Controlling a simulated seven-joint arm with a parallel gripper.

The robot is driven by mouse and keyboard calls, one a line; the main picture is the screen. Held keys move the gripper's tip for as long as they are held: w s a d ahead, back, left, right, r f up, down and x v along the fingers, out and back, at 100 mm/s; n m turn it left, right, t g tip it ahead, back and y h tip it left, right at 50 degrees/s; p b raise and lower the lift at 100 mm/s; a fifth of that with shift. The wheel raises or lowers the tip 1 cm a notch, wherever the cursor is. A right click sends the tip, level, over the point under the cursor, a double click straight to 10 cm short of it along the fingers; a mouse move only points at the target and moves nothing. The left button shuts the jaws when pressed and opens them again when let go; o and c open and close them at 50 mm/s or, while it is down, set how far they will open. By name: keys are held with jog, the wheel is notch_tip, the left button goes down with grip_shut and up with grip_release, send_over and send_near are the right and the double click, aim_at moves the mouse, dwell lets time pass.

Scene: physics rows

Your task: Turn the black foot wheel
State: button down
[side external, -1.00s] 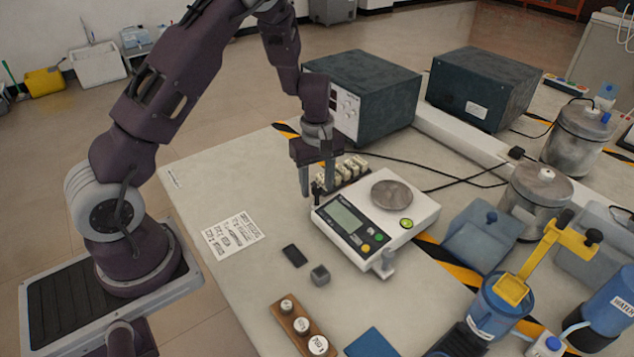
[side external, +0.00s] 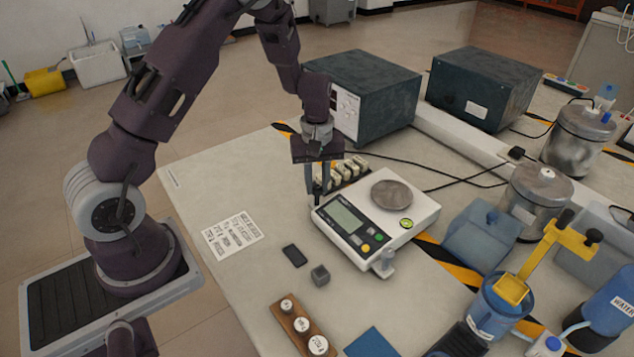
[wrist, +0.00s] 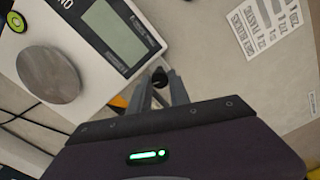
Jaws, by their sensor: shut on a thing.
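The white balance (side external: 352,252) stands on the bench, with a display, buttons and a round metal pan. The black foot wheel (wrist: 160,74) is a small dark knob at the balance's corner, beside the display end. My gripper (side external: 317,197) points down at that corner. In the wrist view its two fingertips (wrist: 161,88) stand on either side of the wheel, shut on it. In the side view the fingers mostly hide the wheel.
Several small pale blocks in a rack (side external: 345,172) stand close behind my gripper. A dark instrument box (side external: 385,95) is further back. A printed sheet (side external: 233,235), a black slab (side external: 294,255) and a grey cube (side external: 320,275) lie in front. A grey foot (side external: 386,264) shows at the balance's near corner.

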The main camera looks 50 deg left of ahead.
aim_at(317, 188)
jog(key=shift+m, duration=2.3)
jog(key=c, duration=1.2)
grip_release()
jog(key=shift+r, duration=0.1)
notch_tip(317, 188, up, 7)
jog(key=shift+f, duration=0.15)
